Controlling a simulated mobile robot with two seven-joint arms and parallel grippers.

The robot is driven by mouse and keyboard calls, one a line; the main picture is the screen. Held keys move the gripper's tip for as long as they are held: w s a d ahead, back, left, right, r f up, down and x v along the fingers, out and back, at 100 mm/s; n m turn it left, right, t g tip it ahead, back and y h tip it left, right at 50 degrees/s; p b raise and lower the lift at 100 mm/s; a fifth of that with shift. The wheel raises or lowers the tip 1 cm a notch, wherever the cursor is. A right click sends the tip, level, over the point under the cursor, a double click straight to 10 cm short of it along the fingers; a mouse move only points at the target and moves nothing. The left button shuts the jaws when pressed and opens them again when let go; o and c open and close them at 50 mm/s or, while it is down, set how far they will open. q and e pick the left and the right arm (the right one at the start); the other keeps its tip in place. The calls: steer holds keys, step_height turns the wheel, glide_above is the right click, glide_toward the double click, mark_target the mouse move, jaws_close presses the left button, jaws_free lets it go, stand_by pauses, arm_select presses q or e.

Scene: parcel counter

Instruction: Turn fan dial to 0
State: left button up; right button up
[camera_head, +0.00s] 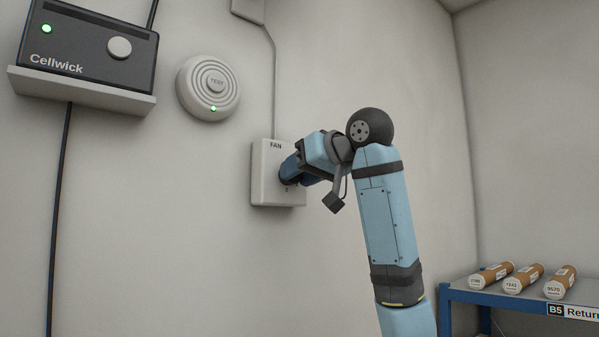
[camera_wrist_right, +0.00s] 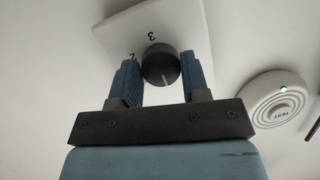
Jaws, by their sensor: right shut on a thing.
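The fan control is a white wall plate (camera_head: 264,190) marked FAN, in the middle of the head view. Its dark round dial (camera_wrist_right: 160,62) shows in the right wrist view, with a pale pointer line towards the bottom of that picture, away from the 3 on the plate. The digit at the pointer's end cannot be seen. My right gripper (camera_head: 291,171) reaches the plate from the right and covers the dial in the head view. Its blue fingers (camera_wrist_right: 162,72) are shut on the dial, one on each side. My left gripper is not in view.
A round white alarm (camera_head: 208,88) with a green light is on the wall, up and left of the plate. A dark Cellwick box (camera_head: 85,50) stands on a shelf further left. Cardboard tubes (camera_head: 524,278) lie on a blue rack at lower right.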

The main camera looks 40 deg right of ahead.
steer(key=o, duration=0.9)
steer(key=shift+s, duration=0.15)
steer(key=b+v, duration=0.3)
steer(key=v, duration=1)
steer(key=shift+s+b, duration=0.3)
steer(key=shift+w+r, duration=0.1)
steer(key=shift+r, duration=0.05)
steer(key=shift+d, duration=0.1)
